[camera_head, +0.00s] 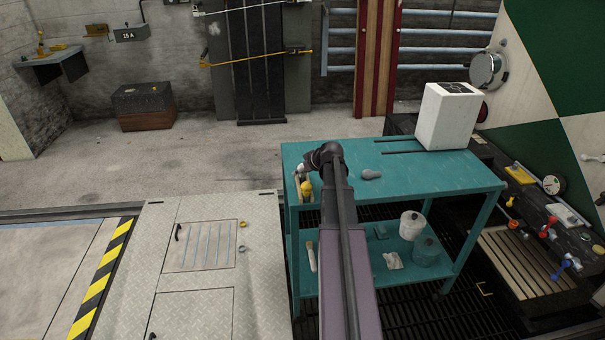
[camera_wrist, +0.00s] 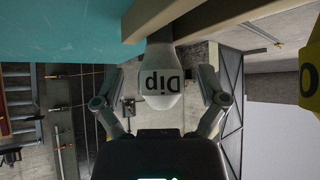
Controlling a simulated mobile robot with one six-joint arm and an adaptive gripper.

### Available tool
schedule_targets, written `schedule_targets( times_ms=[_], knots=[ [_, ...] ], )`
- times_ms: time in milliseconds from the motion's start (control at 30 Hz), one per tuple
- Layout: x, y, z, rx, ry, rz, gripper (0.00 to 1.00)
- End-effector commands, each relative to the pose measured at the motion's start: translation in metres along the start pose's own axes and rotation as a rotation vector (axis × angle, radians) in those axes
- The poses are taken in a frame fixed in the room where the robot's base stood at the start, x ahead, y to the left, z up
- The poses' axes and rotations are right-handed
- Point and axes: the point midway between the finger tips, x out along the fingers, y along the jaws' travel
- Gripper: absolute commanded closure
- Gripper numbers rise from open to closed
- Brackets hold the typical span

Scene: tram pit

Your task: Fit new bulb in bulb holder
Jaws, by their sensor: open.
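In the wrist view a pale grey bulb-shaped piece marked "Dip" (camera_wrist: 163,82) stands between the two fingers of my gripper (camera_wrist: 160,100). The fingers are spread on either side, with visible gaps. Its neck meets a beige bar (camera_wrist: 195,18) beside a teal surface. A yellow piece with a dark letter (camera_wrist: 311,75) is at the right edge of that view. In the head view a grey bulb-shaped object (camera_head: 371,174) lies on the teal cart's top (camera_head: 430,165), and a yellow piece (camera_head: 306,188) shows at its left edge. My arm hides much there. I cannot identify the bulb holder.
A white box (camera_head: 447,116) stands on the cart's back right. A cluttered dark bench (camera_head: 540,220) is at the right. A round silver lamp-like fitting (camera_head: 489,70) is on the green-and-white wall. Floor behind the cart is clear.

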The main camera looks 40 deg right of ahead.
Motion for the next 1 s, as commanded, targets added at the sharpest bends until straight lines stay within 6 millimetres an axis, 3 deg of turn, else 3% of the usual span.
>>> schedule_targets(
  times_ms=[267, 367, 533, 567, 1000],
  knots=[
    [-0.0001, 0.0, 0.0001, 0.0, 0.0, 0.0, 0.08],
    [-0.0001, 0.0, 0.0001, 0.0, 0.0, 0.0, 0.32],
    [-0.0001, 0.0, 0.0001, 0.0, 0.0, 0.0, 0.83],
    [-0.0001, 0.0, 0.0001, 0.0, 0.0, 0.0, 0.86],
    [-0.0008, 0.0, -0.0009, 0.0, 0.0, 0.0, 0.87]
  ],
)
